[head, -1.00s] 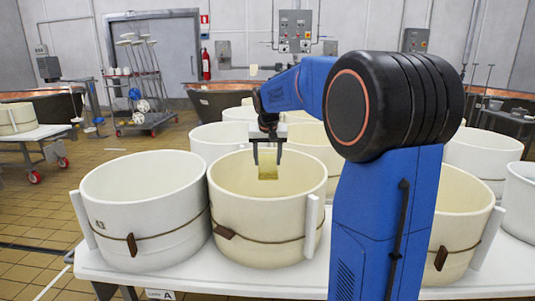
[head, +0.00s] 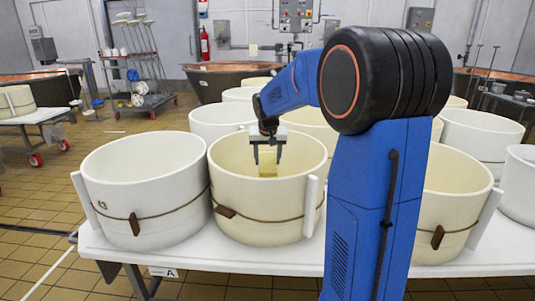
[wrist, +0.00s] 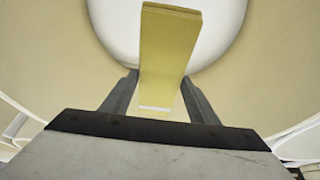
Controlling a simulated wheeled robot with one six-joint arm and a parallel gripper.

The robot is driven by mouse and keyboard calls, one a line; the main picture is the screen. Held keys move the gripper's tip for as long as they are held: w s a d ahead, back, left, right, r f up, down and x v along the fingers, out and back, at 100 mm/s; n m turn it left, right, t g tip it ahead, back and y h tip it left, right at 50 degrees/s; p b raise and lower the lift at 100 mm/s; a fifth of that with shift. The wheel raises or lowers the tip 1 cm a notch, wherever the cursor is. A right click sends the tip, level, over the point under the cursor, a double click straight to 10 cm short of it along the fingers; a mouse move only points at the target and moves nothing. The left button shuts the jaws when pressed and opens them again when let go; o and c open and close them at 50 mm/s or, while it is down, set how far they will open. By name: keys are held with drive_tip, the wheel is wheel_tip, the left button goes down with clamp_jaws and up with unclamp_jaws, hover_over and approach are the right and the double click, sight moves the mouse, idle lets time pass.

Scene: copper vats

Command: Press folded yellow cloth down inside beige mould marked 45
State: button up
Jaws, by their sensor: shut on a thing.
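The folded yellow cloth (head: 267,164) is a stiff-looking narrow strip held between the fingers of my gripper (head: 267,150). In the wrist view the cloth (wrist: 170,45) stands out past the fingertips, over a pale round area that looks like the mould's floor. My gripper is shut on the cloth and is at the mouth of a round beige mould (head: 255,215), with the cloth inside its rim. Whether the cloth touches the floor cannot be told. No number shows on this mould; its front has a dark band and a brown tag.
A cream mould (head: 140,210) with a number, perhaps 43, stands close on the left. Another mould (head: 450,205) stands right, partly behind my arm, and several more stand behind. All are on a white table (head: 210,260). Tiled floor lies at left.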

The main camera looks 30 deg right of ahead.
drive_tip(key=shift+f, duration=8.85)
drive_tip(key=shift+f, duration=1.05)
drive_tip(key=o, duration=1.3)
drive_tip(key=shift+v, duration=3.8)
